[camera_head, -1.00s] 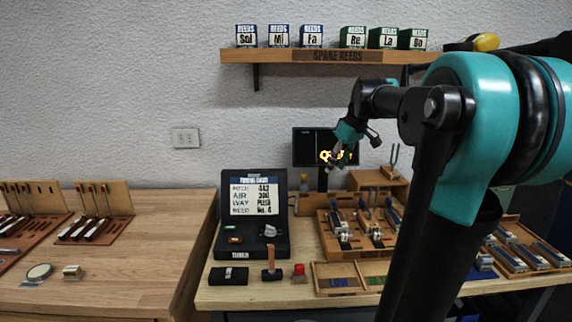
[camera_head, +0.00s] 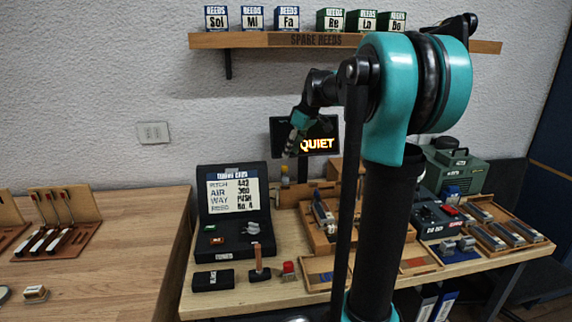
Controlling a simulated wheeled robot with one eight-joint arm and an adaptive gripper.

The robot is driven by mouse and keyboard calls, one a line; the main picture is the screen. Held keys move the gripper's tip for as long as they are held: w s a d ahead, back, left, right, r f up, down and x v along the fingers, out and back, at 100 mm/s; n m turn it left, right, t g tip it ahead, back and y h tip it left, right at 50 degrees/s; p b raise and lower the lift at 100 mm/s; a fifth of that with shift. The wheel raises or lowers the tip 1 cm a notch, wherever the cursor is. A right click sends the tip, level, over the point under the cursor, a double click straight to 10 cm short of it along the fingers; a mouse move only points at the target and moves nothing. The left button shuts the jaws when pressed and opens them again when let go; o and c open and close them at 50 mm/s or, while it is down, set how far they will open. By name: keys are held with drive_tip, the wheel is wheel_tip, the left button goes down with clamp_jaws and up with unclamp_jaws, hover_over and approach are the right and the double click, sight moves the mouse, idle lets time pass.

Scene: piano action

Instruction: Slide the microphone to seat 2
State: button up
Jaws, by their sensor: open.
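I cannot make out for certain which thing is the microphone. A small upright brown piece on a dark base (camera_head: 259,265) stands at the front of the right-hand workbench. A small silvery piece (camera_head: 252,229) sits in the open black case (camera_head: 204,258) behind it. No numbered seats can be read at this size. My gripper (camera_head: 290,150) is raised in front of the wall, left of the lit display, well above the bench. It is small in the view, open, and nothing shows between its fingers. My arm hides part of the bench's middle.
The display (camera_head: 318,143) reads "QUIET". A black box (camera_head: 213,280) and a red-topped block (camera_head: 288,271) flank the brown piece. Wooden trays (camera_head: 318,240) fill the bench's middle and right. A shelf (camera_head: 260,40) of reed boxes hangs above. The left bench (camera_head: 110,265) has bare wood.

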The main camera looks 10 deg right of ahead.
sight(285, 166)
drive_tip(key=x, duration=0.6)
drive_tip(key=shift+a+f, duration=0.1)
drive_tip(key=shift+f, duration=0.25)
drive_tip(key=shift+c, duration=0.6)
clamp_jaws()
